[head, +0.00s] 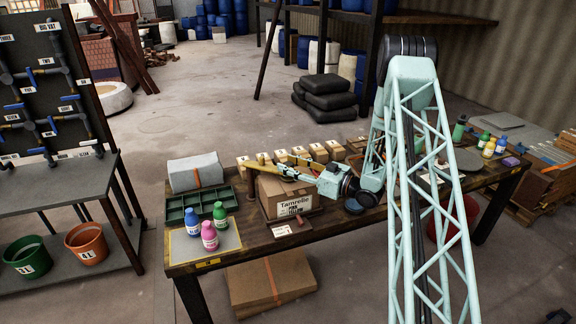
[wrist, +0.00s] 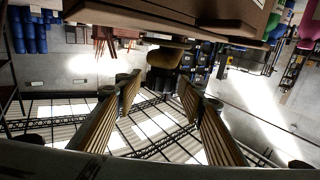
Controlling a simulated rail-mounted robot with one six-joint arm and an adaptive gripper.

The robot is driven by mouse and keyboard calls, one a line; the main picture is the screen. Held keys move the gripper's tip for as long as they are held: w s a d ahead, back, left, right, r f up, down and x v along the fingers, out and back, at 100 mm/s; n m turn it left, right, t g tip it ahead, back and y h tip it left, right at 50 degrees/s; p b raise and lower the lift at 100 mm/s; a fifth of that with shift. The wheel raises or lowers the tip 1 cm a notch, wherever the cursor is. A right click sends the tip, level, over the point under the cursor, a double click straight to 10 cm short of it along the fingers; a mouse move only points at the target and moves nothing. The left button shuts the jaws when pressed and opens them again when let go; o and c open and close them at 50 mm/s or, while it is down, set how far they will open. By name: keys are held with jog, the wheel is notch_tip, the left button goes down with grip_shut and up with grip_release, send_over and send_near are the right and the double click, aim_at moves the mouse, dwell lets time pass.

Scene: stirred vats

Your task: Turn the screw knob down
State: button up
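I cannot pick out a screw knob for certain in either view. In the wrist view a small rounded tan piece on a dark body (wrist: 165,58) shows beyond and between the fingertips; I cannot tell what it is. My gripper (head: 280,168) reaches left, over the cardboard box (head: 291,200) with printed lettering on the workbench. In the wrist view its two ribbed tan fingers (wrist: 157,88) stand apart with nothing between them, so it is open and empty. A small red piece on a dark labelled plate (head: 296,226) lies in front of the box.
A green tray (head: 190,204), a grey block (head: 194,172) and blue, pink and green bottles (head: 209,236) stand at the bench's left. Small labelled boxes (head: 318,152) line the back. More bottles (head: 490,147) stand at the right. A pipe rack (head: 45,95) stands far left.

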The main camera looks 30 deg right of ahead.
jog(key=shift+w+a, duration=0.1)
jog(key=shift+w, duration=0.1)
jog(key=c, duration=0.8)
jog(key=shift+m+t+h+b, duration=0.4)
jog(key=shift+m+h+b, duration=0.2)
jog(key=shift+h, duration=0.2)
jog(key=shift+c, duration=0.2)
jog(key=shift+a+f+m+t+h+b, duration=0.1)
jog(key=shift+m+t+h+b, duration=0.5)
jog(key=shift+m+h+b, duration=2.25)
jog(key=shift+h, duration=1.1)
jog(key=shift+m+h+b, duration=1.15)
jog(key=shift+h+b, duration=0.05)
jog(key=shift+h, duration=1.05)
jog(key=shift+m+g+h+b, duration=0.25)
jog(key=shift+m+g+h, duration=0.75)
jog(key=shift+h, duration=0.5)
jog(key=shift+m+g+h+b, duration=0.25)
jog(key=shift+m+g+h, duration=0.45)
jog(key=shift+m+h, duration=0.65)
jog(key=shift+d+m+g+h, duration=0.2)
jog(key=shift+m+g+h, duration=1.45)
jog(key=shift+g+h, duration=0.5)
jog(key=shift+m+g+h, duration=0.4)
jog(key=shift+m+g, duration=0.1)
jog(key=shift+g, duration=0.05)
